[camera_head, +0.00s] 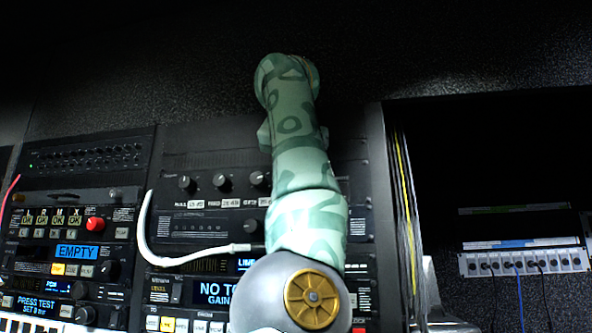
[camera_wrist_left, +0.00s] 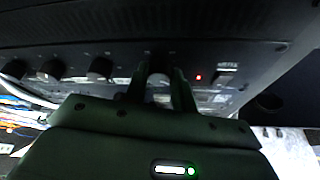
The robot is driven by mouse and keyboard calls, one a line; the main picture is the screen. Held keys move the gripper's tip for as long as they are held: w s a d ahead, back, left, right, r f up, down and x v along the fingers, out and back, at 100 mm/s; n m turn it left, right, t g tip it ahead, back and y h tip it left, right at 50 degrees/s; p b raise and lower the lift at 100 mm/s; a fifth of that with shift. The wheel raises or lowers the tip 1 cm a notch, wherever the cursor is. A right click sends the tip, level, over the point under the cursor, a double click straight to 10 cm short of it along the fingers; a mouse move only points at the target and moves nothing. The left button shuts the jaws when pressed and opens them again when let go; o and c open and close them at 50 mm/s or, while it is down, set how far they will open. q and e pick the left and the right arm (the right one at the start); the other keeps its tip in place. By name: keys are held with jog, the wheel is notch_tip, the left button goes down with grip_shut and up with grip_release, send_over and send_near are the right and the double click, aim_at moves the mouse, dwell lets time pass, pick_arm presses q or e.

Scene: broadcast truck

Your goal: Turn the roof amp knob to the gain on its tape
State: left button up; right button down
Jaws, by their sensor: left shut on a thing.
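A black rack panel holds a row of round knobs with pale tape strips below them; the knobs (camera_head: 222,182) and a tape strip (camera_head: 229,203) show in the head view. The tape writing is too small to read surely. My left arm rises in front of the panel and hides its right part and the gripper. In the left wrist view my left gripper (camera_wrist_left: 159,95) has its two fingers on either side of a knob (camera_wrist_left: 159,72) and is shut on it. Other knobs (camera_wrist_left: 100,68) of the row stand to the left of it. The knob's pointer cannot be made out.
A white cable (camera_head: 147,235) loops left of the arm into a unit below. A red button (camera_head: 95,224) and an EMPTY display (camera_head: 77,251) are at left. A patch strip (camera_head: 525,262) is at right. A red light (camera_wrist_left: 198,77) glows beside the gripped knob.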

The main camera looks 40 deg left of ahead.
pick_arm(q)
jog(key=shift+f, duration=0.1)
dwell(0.6)
jog(key=o, duration=1)
jog(key=shift+w, duration=0.1)
jog(key=shift+d, duration=0.1)
jog(key=b+v, duration=0.1)
jog(key=v, duration=1.5)
jog(key=shift+d, duration=0.25)
